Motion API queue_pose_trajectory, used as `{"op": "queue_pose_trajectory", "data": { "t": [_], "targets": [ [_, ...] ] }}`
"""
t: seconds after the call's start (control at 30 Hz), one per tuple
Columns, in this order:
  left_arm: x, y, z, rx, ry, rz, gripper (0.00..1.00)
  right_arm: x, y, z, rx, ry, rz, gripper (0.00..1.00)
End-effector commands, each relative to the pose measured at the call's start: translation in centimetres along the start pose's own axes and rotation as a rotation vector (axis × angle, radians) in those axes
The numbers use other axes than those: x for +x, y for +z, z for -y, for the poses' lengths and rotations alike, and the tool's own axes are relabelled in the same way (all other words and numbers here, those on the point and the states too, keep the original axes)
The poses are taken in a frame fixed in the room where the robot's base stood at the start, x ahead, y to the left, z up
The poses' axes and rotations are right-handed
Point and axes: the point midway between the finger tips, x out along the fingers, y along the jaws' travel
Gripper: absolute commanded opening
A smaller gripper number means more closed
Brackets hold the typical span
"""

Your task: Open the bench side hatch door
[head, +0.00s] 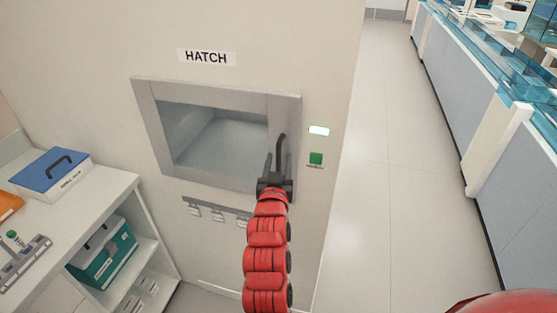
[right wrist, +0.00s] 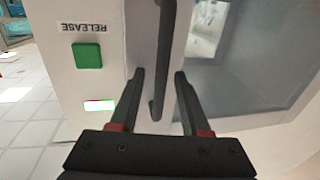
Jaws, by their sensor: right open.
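The hatch door (head: 283,108) is a grey metal frame with a window, set in the beige wall under a "HATCH" sign (head: 206,57). It looks closed. Its dark vertical handle (head: 281,147) is on the right side of the frame. My right gripper (head: 274,168) is open at the handle's lower part. In the right wrist view, turned upside down, the handle (right wrist: 163,60) runs down between the two open fingers (right wrist: 158,80), with gaps on both sides. Whether the fingers touch the handle is not clear. My left gripper is not in view.
Right of the door are a lit white indicator (head: 319,131) and a green button (head: 316,158), labelled RELEASE in the wrist view. A shelf counter (head: 95,200) with a blue-lidded box (head: 52,172) stands at left. Open floor (head: 385,200) lies at right, before a long bench (head: 470,110).

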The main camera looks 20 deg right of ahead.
Motion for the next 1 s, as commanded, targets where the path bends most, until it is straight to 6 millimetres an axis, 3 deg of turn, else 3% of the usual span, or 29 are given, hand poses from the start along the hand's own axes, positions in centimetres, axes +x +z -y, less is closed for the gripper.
{"op": "queue_pose_trajectory", "data": {
  "t": [0.27,0.53,0.57,1.0],
  "targets": [
    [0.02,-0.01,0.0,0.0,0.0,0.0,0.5,0.18,0.07,0.05,0.001,-0.001,0.0,0.47],
    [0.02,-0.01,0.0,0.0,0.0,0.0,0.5,0.16,0.1,0.06,0.0,-0.002,0.0,0.02],
    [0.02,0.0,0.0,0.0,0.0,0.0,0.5,0.16,0.09,0.06,0.001,-0.001,0.0,0.0],
    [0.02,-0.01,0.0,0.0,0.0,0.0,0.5,0.16,0.11,0.06,0.0,-0.001,0.001,0.0]
  ]
}}
